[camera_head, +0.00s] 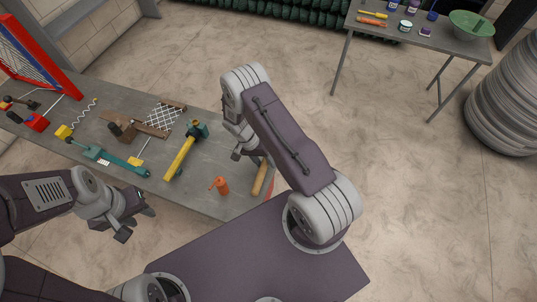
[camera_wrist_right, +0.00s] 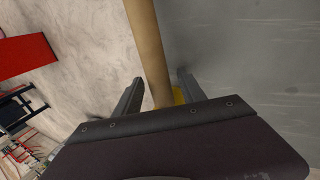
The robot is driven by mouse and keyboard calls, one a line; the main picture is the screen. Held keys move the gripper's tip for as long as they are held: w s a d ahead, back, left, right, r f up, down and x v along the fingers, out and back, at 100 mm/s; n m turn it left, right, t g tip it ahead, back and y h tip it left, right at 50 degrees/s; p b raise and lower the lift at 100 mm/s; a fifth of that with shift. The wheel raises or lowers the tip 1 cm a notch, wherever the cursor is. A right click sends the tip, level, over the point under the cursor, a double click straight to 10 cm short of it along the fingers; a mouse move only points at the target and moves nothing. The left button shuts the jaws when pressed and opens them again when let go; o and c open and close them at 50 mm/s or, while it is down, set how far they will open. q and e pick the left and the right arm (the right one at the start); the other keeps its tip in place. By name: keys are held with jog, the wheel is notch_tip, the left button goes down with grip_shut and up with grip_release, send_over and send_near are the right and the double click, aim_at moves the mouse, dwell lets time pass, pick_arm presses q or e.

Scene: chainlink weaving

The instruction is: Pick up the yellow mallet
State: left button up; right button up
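A tan wooden handle (camera_head: 260,178) lies near the table's right end in the head view, its far end hidden by my right arm. In the right wrist view the handle (camera_wrist_right: 147,45) runs between the fingers of my right gripper (camera_wrist_right: 158,88), with a gap to each finger. A small yellow part (camera_wrist_right: 179,96) shows beside the handle there, mostly hidden by the gripper body; it may be the mallet's head. My right gripper (camera_head: 248,156) is open over the handle's far part. My left gripper (camera_head: 138,222) is empty and open off the table's front edge.
A yellow-handled tool with a teal head (camera_head: 181,158), an orange object (camera_head: 219,185) and a teal tool (camera_head: 110,158) lie on the grey table (camera_head: 205,200). Wire mesh (camera_head: 163,116) and brown blocks lie farther left. A second table (camera_head: 440,42) stands at the back right.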

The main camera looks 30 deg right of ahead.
grip_shut()
dwell(1.2)
